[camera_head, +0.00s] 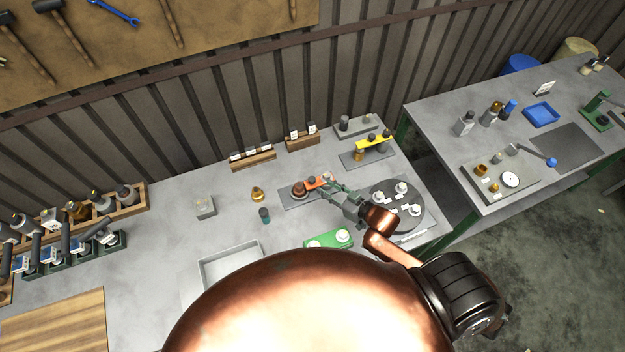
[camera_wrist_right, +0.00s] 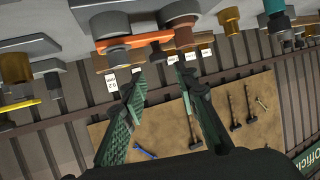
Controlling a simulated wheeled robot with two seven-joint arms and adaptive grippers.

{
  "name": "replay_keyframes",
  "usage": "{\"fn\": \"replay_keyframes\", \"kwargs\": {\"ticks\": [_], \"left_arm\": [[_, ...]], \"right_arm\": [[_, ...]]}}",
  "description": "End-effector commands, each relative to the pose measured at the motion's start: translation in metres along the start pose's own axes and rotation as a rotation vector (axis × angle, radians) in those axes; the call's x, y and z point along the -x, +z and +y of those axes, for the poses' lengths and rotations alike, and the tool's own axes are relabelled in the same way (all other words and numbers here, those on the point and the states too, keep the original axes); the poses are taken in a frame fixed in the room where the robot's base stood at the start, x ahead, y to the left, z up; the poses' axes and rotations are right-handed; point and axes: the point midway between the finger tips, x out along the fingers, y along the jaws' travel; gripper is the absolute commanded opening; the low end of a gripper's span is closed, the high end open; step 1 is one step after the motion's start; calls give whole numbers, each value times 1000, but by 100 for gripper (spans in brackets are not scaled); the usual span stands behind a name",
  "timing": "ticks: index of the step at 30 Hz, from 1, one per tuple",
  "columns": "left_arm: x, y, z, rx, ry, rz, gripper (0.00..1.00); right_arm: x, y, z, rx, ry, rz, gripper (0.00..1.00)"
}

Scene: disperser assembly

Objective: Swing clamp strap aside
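An orange strap (camera_head: 316,182) lies across a small fixture on a grey base plate (camera_head: 292,201) in the middle of the workbench, next to a brown round part (camera_head: 299,188). In the right wrist view the orange strap (camera_wrist_right: 133,41) runs sideways just beyond the fingertips, with a grey knob below it. My right gripper (camera_head: 333,184) is at the strap's right end in the head view. In the wrist view its two green fingers (camera_wrist_right: 160,80) are apart with nothing between them. I cannot tell whether a finger touches the strap. My left gripper is not in view.
A round dark turntable (camera_head: 377,210) with white-topped parts stands right of the fixture. A yellow bar (camera_head: 374,142) sits on another fixture behind. Small bottles stand to the left.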

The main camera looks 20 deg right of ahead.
Motion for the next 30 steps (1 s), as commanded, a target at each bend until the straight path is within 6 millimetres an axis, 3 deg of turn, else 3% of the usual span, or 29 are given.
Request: {"fn": "replay_keyframes", "kwargs": {"ticks": [15, 27, 30], "left_arm": [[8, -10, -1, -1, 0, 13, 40], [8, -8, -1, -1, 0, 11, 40], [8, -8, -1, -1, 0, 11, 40]], "right_arm": [[-66, 0, 1, -2, 3, 2, 28], [-76, 0, 0, 0, 1, 0, 28], [-76, 0, 0, 0, 1, 0, 21]]}}
